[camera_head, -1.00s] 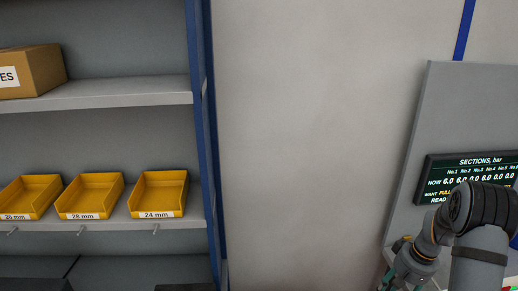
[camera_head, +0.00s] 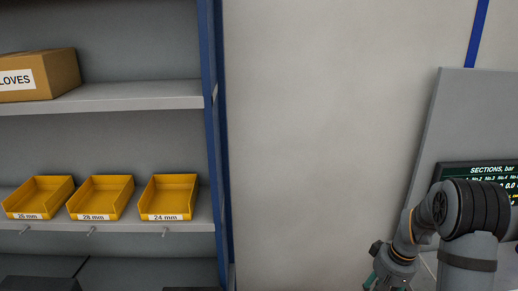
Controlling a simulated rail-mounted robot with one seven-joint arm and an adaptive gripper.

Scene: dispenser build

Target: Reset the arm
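My arm (camera_head: 470,215) shows at the bottom right of the head view, bent at a large dark joint. Its wrist end with my gripper (camera_head: 378,279) hangs at the bottom edge, and the picture cuts it off. The fingertips are not clear, so I cannot tell whether it is open or shut. I see nothing held in the part that shows.
A grey shelf (camera_head: 120,98) with a blue post (camera_head: 214,150) stands at left. It bears yellow bins marked 26 mm (camera_head: 38,197), 28 mm (camera_head: 100,198) and 24 mm (camera_head: 168,197), and a gloves box (camera_head: 40,75). A display (camera_head: 485,171) hangs behind my arm. Bare wall lies between.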

